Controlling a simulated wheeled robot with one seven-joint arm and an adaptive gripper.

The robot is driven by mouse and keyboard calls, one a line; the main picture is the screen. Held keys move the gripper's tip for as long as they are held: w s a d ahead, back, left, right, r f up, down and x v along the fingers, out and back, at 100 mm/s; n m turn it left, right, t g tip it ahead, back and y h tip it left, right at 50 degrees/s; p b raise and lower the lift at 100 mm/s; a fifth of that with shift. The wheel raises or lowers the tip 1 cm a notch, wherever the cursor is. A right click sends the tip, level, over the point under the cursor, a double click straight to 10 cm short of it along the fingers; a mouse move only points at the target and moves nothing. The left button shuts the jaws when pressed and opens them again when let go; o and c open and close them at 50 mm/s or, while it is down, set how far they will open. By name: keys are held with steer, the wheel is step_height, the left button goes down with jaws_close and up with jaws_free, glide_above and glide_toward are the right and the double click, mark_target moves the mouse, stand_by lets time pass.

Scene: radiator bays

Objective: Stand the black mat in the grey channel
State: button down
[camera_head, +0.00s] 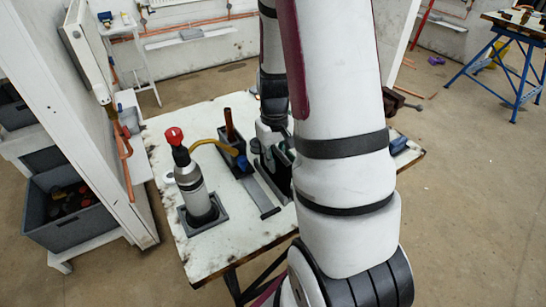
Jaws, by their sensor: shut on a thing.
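My gripper (270,155) is low over the white table, partly hidden behind my own arm. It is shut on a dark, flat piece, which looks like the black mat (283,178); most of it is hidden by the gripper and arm. The grey channel (263,197) is a narrow, long grey piece on the table, just in front of and below the gripper. I cannot tell whether the mat touches the channel or is inside it.
A vise (398,101) is at right.

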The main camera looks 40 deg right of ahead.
mark_target(274, 148)
steer(key=c, duration=1.5)
jaws_free()
steer(key=shift+c, duration=0.2)
steer(key=shift+r+p, duration=2.35)
steer(key=shift+r, duration=1.2)
